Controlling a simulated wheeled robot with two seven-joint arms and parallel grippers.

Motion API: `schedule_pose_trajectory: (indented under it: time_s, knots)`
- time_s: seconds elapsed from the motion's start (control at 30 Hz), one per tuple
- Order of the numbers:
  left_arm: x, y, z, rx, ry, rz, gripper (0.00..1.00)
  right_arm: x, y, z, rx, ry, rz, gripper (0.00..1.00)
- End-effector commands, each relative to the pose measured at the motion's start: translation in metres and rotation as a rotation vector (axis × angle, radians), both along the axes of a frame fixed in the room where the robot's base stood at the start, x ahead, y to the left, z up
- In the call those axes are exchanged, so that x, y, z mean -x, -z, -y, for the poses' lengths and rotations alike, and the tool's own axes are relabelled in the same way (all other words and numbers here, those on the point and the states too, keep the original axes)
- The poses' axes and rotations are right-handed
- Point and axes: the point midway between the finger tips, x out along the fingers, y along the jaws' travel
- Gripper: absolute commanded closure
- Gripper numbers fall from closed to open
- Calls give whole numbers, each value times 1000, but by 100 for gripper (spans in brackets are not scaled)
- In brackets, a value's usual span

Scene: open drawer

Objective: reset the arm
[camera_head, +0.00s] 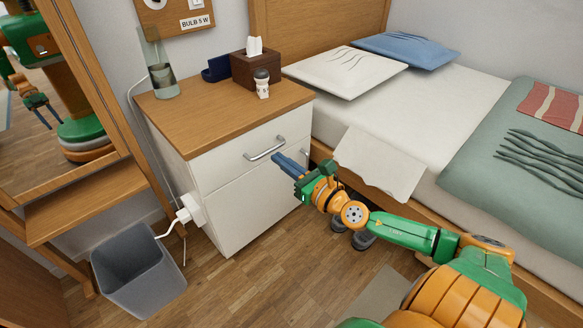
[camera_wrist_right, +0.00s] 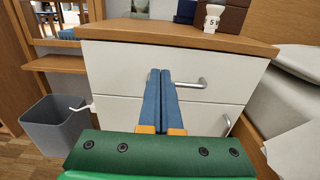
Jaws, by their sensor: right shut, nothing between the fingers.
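My right gripper (camera_head: 277,160) is in front of the white nightstand, its blue fingers pointing at the upper drawer (camera_head: 240,151). The fingers are shut together with nothing between them, as the right wrist view (camera_wrist_right: 160,72) also shows. The upper drawer is closed, with a silver bar handle (camera_head: 265,149) just beyond the fingertips. In the right wrist view, the fingers overlap part of the handle (camera_wrist_right: 190,84); whether they touch it I cannot tell. The lower drawer (camera_head: 245,207) is also closed. My left gripper is not directly in view.
A grey bin (camera_head: 140,272) stands at left. The bed (camera_head: 420,115) is close on the right. A mirror (camera_head: 50,120) reflects part of my body.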

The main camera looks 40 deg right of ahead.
Motion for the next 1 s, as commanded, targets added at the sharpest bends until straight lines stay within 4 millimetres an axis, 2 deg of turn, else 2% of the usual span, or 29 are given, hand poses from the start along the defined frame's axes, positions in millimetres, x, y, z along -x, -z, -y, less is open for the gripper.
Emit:
schedule_pose_trajectory:
  time_s: [0.1, 0.2, 0.4, 0.47, 0.53, 0.57, 0.6, 0.67, 0.7, 0.77, 0.8, 0.87, 0.9, 0.97, 1.0]
  knots:
    - [-6, -4, 2, 6, 3, 36, 55, 17, 2, 1, -2, -1, -4, 100]
    - [-9, -6, 3, 9, 4, 54, 55, 25, 1, 2, -2, -1, -3, 100]
    - [-11, -8, 3, 11, 4, 67, 55, 30, 0, 2, -1, -1, 0, 100]
    - [-10, -7, 3, 10, 4, 58, 55, 31, 0, 6, -53, 24, -1, 100]
    - [-6, 2, 1, 1, 2, 12, 55, 37, 9, 22, -300, 141, -15, 100]
    - [-2, 9, 0, -4, 0, -21, 55, 43, 19, 33, -482, 231, -25, 100]
    - [4, 21, -2, -14, -3, -75, 55, 57, 42, 48, -771, 385, -40, 100]
    - [15, 38, -5, -28, -8, -153, 55, 84, 89, 56, -1186, 634, -64, 100]
    - [22, 49, -7, -36, -11, -199, 55, 104, 120, 51, -1417, 789, -80, 100]
    - [32, 62, -10, -47, -14, -257, 55, 131, 159, 32, -1693, 1001, -104, 100]
    - [38, 69, -12, -52, -16, -290, 55, 148, 180, 14, -1844, 1133, -124, 100]
    - [47, 78, -14, -60, -19, -336, 55, 171, 205, -17, -2027, 1319, -155, 100]
    - [53, 83, -15, -63, -21, -362, 55, 185, 217, -39, -2129, 1437, -176, 100]
    - [60, 90, -17, -70, -24, -399, 55, 204, 230, -74, -2256, 1609, -215, 100]
    - [65, 94, -19, -73, -25, -421, 55, 215, 235, -98, -2325, 1723, -244, 100]
